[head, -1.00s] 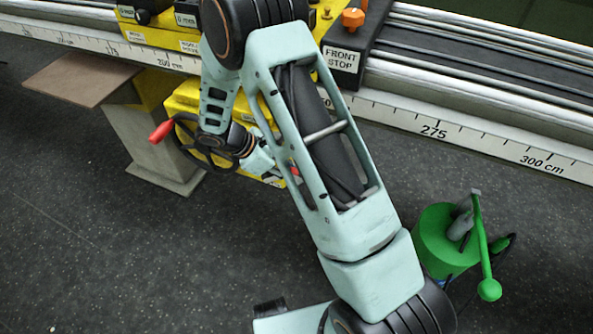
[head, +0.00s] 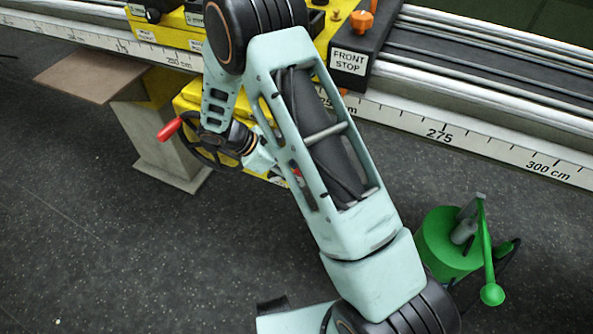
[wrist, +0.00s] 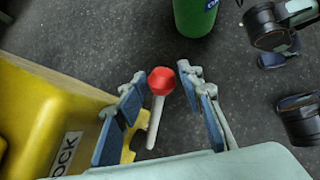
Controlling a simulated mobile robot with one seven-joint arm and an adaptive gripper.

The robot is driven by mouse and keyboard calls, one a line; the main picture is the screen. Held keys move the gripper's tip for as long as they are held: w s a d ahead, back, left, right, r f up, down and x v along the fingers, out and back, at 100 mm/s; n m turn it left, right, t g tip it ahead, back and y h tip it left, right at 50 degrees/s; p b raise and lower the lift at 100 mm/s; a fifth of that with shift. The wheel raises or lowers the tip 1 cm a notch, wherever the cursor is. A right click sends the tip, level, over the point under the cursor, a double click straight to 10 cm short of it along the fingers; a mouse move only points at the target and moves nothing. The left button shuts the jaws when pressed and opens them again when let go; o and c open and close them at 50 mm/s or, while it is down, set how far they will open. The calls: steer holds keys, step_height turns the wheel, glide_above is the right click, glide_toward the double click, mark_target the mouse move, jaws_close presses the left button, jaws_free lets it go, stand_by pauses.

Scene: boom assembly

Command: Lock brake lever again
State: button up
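The brake lever (wrist: 153,122) shows in the wrist view as a pale stem with a red ball knob (wrist: 161,80). It stands beside the yellow housing (wrist: 48,118), which carries a label ending in "OCK". My gripper (wrist: 164,74) is open, with one blue-padded finger on each side of the lever. The knob lies between the fingertips, and gaps show on both sides, so I see no grip on it. In the head view my arm hides most of the gripper and lever; only a small red patch shows behind the arm link.
The scaled rail (head: 455,137) runs behind. The front-left floor is clear.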

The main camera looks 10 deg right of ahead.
steer(key=v, duration=0.8)
stand_by(0.4)
